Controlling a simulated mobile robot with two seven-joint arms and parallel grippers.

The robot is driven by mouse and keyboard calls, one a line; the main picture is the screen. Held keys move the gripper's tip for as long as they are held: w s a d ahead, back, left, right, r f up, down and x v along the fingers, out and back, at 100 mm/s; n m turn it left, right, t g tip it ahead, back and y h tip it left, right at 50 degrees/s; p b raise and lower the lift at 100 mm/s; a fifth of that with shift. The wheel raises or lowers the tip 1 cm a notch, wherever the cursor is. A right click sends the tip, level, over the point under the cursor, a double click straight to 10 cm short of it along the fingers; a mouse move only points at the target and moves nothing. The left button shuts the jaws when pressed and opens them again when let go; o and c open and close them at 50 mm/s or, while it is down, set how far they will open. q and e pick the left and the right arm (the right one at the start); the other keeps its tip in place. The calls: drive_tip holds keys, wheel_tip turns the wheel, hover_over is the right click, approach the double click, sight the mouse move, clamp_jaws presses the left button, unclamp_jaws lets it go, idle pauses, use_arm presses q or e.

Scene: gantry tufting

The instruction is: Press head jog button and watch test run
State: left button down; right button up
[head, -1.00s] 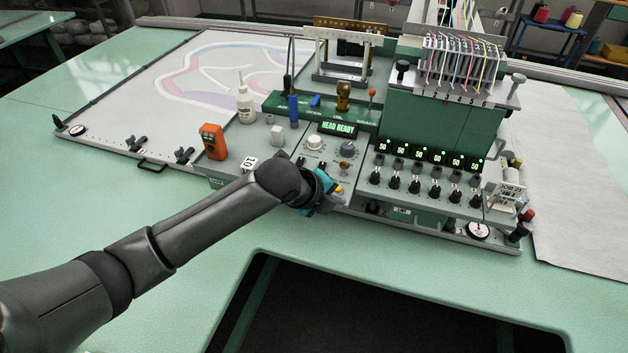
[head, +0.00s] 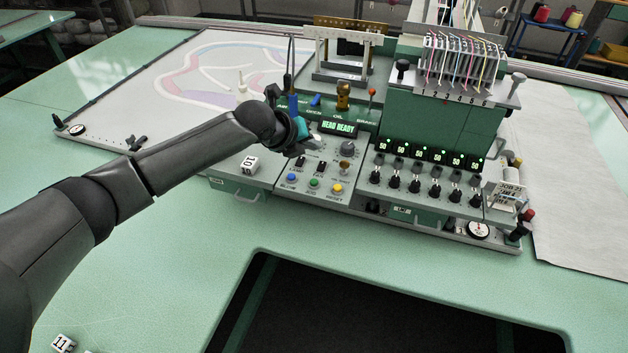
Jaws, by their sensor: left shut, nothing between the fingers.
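The green jog button (head: 314,183) sits on the grey control panel (head: 283,207) between a blue button (head: 291,177) and a yellow one (head: 336,188), and is in full view. My left gripper (head: 310,137) is shut and empty at the panel's upper left, beside the display and above the button row, apart from the jog button. Its tips overlap the white knob there in the picture; I cannot tell whether they touch it. My right gripper is not in view.
The tufting head (head: 437,120) with its threads stands right of the panel, over a row of lit "50" displays. A small lever (head: 372,97) stands behind the panel.

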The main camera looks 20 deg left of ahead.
use_arm(q)
drive_tip(key=b, duration=0.7)
hover_over(314, 183)
drive_tip(key=shift+s+a+f, duration=0.1)
drive_tip(key=shift+s+f, duration=0.05)
drive_tip(key=shift+f, duration=1.8)
drive_tip(key=shift+s+a+f, duration=0.1)
drive_tip(key=shift+s+f, duration=0.05)
drive_tip(key=shift+f, duration=1.8)
drive_tip(key=shift+f+b, duration=0.4)
drive_tip(key=shift+f, duration=0.1)
drive_tip(key=shift+f, duration=0.1)
drive_tip(key=shift+f, duration=0.3)
drive_tip(key=shift+f+b, duration=0.4)
drive_tip(key=shift+f, duration=0.15)
drive_tip(key=shift+r+p, duration=0.95)
